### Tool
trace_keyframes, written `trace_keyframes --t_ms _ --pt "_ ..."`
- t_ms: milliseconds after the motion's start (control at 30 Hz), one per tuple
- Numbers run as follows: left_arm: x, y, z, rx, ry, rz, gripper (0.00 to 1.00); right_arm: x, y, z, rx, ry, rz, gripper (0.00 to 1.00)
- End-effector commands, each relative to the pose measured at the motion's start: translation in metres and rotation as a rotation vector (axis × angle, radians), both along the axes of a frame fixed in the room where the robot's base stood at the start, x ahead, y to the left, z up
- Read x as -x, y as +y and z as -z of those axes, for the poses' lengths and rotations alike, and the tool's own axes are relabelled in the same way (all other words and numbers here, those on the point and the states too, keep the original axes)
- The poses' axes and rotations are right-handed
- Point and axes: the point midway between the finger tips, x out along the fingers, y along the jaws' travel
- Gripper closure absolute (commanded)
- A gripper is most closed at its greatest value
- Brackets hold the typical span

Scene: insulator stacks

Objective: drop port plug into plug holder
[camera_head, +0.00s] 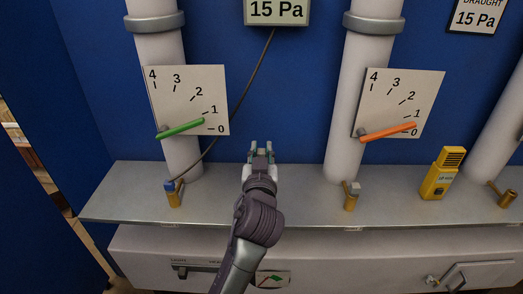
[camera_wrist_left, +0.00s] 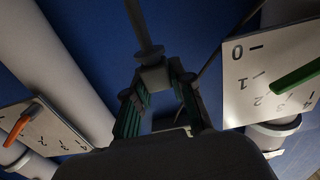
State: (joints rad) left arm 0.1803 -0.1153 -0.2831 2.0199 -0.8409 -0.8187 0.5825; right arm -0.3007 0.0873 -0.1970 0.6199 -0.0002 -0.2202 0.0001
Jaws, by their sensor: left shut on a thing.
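My left gripper (camera_head: 262,152) is raised above the grey shelf, in front of the blue wall between two white pipes. In the left wrist view its fingers (camera_wrist_left: 155,92) are shut on a small grey piece with a stem (camera_wrist_left: 152,70), which looks like the port plug. In the head view the plug is too small to make out clearly. I cannot pick out the plug holder for certain. My right gripper is not in view.
The grey shelf (camera_head: 290,206) carries a yellow handheld device (camera_head: 442,174) at right. Brass fittings (camera_head: 174,195) (camera_head: 350,200) stand at the pipe bases. Dial plates with a green pointer (camera_head: 181,128) and an orange pointer (camera_head: 388,132) flank the gripper. A thin cable (camera_head: 238,103) runs down to the left fitting.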

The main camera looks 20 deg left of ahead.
Motion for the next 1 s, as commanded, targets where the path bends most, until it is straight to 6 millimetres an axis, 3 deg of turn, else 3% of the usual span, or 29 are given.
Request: trace_keyframes --t_ms 700,1000 --pt "0.001 0.0 0.054 0.001 -0.001 -0.002 1.0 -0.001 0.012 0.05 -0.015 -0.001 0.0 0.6" --pt "0.001 0.0 0.057 0.001 -0.001 -0.002 1.0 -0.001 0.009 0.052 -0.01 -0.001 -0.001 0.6"
